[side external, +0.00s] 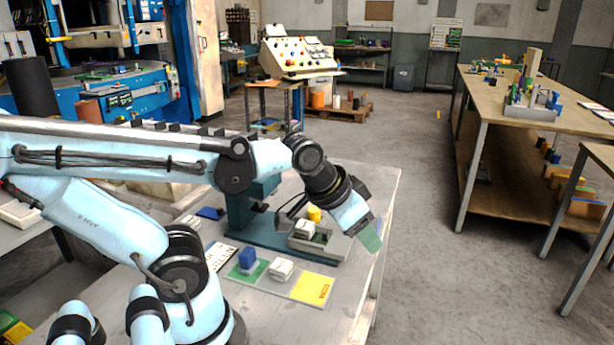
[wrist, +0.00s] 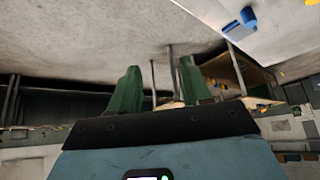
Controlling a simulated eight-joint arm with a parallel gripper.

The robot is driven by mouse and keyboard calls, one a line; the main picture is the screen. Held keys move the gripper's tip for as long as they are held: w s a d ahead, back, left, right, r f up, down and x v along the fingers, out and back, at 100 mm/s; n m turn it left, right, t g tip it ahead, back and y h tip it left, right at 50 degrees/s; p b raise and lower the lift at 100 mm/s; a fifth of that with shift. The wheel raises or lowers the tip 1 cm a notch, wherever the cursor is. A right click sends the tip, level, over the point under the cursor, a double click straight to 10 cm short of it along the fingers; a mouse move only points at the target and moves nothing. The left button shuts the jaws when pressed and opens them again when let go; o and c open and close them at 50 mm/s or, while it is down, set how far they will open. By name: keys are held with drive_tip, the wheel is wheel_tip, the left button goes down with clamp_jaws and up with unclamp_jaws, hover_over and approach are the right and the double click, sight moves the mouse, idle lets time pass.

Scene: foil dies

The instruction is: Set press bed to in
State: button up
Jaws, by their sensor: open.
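A small teal press (side external: 262,232) stands on the grey worktable; my arm hides its upper part. A light grey tray (side external: 333,246), which looks like the press bed, sits at its right end. A white block and a yellow cylinder (side external: 314,213) stand at the tray. I cannot tell whether the bed is in or out. My gripper (side external: 371,236) hangs in the air at the table's right edge, just right of the tray in the picture. In the wrist view its two green fingers (wrist: 159,90) are apart with nothing between them.
In front of the press lie a green pad (side external: 238,276) with a blue block (side external: 247,257), a white block (side external: 281,269) and a yellow card (side external: 312,289). A dark blue piece (side external: 210,213) lies left of the press. Open floor (side external: 430,250) is to the right.

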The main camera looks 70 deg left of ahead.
drive_tip(key=w+a+n+g, duration=0.1)
drive_tip(key=w+a+g, duration=0.25)
drive_tip(key=a, duration=0.45)
drive_tip(key=w+a+n+g, duration=0.1)
drive_tip(key=w+a+g, duration=0.25)
drive_tip(key=a, duration=0.55)
drive_tip(key=f, duration=0.7)
drive_tip(key=w+f, duration=0.1)
drive_tip(key=f, duration=0.2)
drive_tip(key=shift+d+f, duration=0.15)
drive_tip(key=shift+f, duration=0.25)
clamp_jaws()
